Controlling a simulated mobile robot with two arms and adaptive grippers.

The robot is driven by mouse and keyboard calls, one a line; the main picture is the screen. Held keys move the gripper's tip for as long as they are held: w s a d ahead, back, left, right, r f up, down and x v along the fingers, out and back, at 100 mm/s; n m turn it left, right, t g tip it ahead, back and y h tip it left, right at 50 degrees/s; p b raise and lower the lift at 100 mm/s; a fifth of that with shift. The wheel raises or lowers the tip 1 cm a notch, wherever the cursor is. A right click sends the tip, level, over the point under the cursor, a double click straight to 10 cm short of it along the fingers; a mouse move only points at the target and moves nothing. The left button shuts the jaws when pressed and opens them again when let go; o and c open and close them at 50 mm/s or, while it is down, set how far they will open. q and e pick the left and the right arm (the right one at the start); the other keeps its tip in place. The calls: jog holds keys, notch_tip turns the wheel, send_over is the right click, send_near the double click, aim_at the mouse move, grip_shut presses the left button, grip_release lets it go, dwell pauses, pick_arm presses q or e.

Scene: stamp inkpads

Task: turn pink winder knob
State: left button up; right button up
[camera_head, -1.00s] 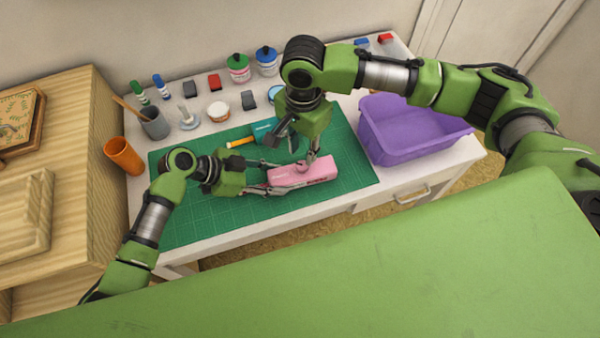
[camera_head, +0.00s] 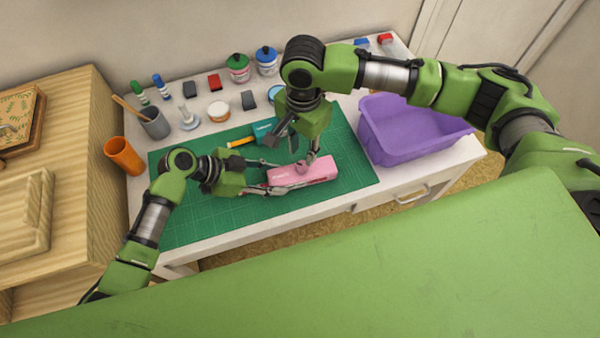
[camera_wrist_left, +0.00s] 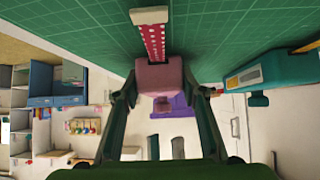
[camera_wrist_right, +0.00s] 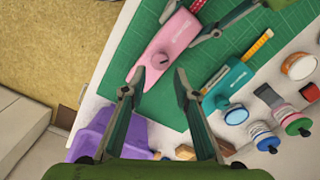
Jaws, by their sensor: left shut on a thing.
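A pink winder (camera_head: 322,167) lies on the green cutting mat (camera_head: 200,222). My left gripper (camera_head: 288,175) is shut on the winder's body from the left, one finger on each side. In the left wrist view the winder's pink end (camera_wrist_left: 158,72) sits between the fingers, with a red dotted tape running out to a pale tab (camera_wrist_left: 149,15). My right gripper (camera_wrist_right: 160,74) is open over the winder, its fingertips on either side of the knob; contact cannot be told.
A teal winder (camera_wrist_right: 230,88) lies beside the pink one on the mat. A purple bin (camera_head: 410,140) stands to the right. Ink bottles, pads, jars and a pen cup (camera_head: 154,124) line the table's back. An orange cup (camera_head: 123,155) stands left. The mat's front left is clear.

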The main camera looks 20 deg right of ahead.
aim_at(302, 164)
jog(key=o, duration=0.3)
jog(key=n, duration=0.4)
jog(key=shift+r+n, duration=0.3)
jog(key=shift+r, duration=0.05)
jog(key=n, duration=0.5)
jog(key=shift+r, duration=0.4)
jog(key=n, duration=0.5)
jog(key=shift+a+r+n, duration=0.1)
jog(key=shift+r+n, duration=0.3)
notch_tip(302, 164, down, 8)
jog(key=n, duration=2.5)
jog(key=shift+f+n, duration=0.1)
jog(key=shift+n, duration=0.2)
